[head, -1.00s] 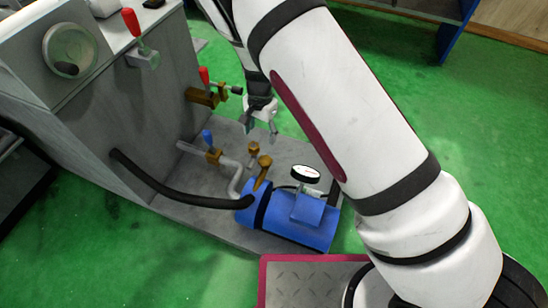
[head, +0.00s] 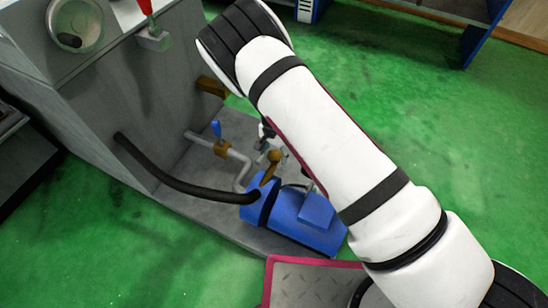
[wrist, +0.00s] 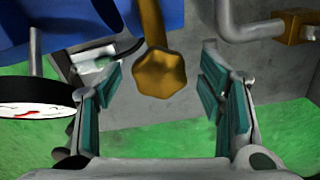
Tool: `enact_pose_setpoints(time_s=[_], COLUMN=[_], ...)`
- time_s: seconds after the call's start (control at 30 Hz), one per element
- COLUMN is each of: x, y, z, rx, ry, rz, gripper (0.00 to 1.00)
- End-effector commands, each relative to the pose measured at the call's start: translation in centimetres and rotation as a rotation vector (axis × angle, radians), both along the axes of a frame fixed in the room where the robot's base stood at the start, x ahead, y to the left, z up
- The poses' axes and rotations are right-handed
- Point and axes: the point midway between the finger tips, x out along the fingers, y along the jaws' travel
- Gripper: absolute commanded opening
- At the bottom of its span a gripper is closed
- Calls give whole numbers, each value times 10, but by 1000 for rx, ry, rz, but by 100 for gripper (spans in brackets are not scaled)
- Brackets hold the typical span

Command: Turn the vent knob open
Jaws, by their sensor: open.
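A brass knob with a faceted head (wrist: 160,75) sits on a brass stem in the wrist view, and I take it for the vent knob. In the head view the brass knob (head: 273,157) stands above the blue pump cylinder. My gripper (wrist: 161,68) is open, with one teal-padded finger on each side of the knob in the picture. No contact with the knob shows, and the depth between them is hard to judge. In the head view my arm hides most of the gripper.
The blue cylinder (head: 308,234) lies on a grey base plate, with a black hose (head: 180,190) running to the machine wall. A blue-handled valve (head: 216,129) on a grey pipe stands left of the knob. A round gauge (wrist: 35,104) is at the left in the wrist view.

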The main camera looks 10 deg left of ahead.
Motion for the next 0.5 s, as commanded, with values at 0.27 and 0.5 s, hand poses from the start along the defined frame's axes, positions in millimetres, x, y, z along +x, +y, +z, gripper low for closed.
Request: enact_pose_setpoints(time_s=[0.27,0.5], x=[0,0], y=[0,0], z=[-16,-16], rx=[0,0], ry=[0,0], rz=[-1,-1], gripper=[62,60])
